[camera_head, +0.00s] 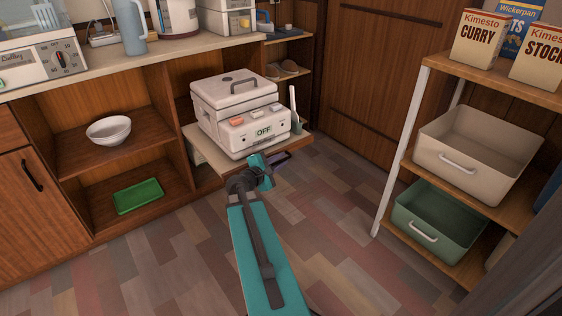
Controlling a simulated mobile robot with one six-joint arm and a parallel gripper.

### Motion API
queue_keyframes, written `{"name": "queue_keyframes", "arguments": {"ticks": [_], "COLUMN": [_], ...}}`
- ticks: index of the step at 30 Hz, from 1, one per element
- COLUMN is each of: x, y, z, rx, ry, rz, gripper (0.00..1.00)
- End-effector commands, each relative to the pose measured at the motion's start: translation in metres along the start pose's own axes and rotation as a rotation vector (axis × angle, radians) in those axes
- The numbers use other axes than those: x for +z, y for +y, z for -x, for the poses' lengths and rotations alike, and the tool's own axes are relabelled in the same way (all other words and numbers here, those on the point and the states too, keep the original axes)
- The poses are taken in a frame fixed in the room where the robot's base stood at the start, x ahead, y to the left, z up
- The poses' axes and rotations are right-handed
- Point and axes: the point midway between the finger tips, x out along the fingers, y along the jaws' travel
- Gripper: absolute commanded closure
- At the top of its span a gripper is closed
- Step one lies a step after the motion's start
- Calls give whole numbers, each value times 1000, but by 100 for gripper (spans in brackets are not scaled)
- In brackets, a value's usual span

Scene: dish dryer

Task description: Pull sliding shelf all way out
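The sliding shelf (208,157) is a light wooden board that juts part way out of the low cabinet's right bay. A white appliance (230,112) with a lid handle and an "OFF" label sits on it. My teal arm reaches up from the bottom of the picture. My gripper (281,161) is at the shelf's front edge, just below the appliance's front right corner. It hides part of that edge and any handle there. The fingers are small and dark, and I cannot tell whether they are open or shut, or touching the shelf.
The floor in front of the shelf is clear. At the right stands a white-framed rack (402,150) with a cream bin (480,150) and a green bin (440,220). A white bowl (109,130) and a green tray (138,196) are in the left bay.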

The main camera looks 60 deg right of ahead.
Motion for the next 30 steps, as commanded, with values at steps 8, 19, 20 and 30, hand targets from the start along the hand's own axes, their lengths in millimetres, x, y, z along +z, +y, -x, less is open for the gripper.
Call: {"name": "queue_keyframes", "arguments": {"ticks": [8, 19, 20, 30], "x": [1, 3, 3, 3], "y": [-1, 0, 0, 2], "z": [-1, 26, 30, 60], "rx": [-2, -2, -1, -3], "ry": [-3, -2, -2, -3], "rz": [0, 2, 2, 2], "gripper": [83, 83, 83, 83]}}
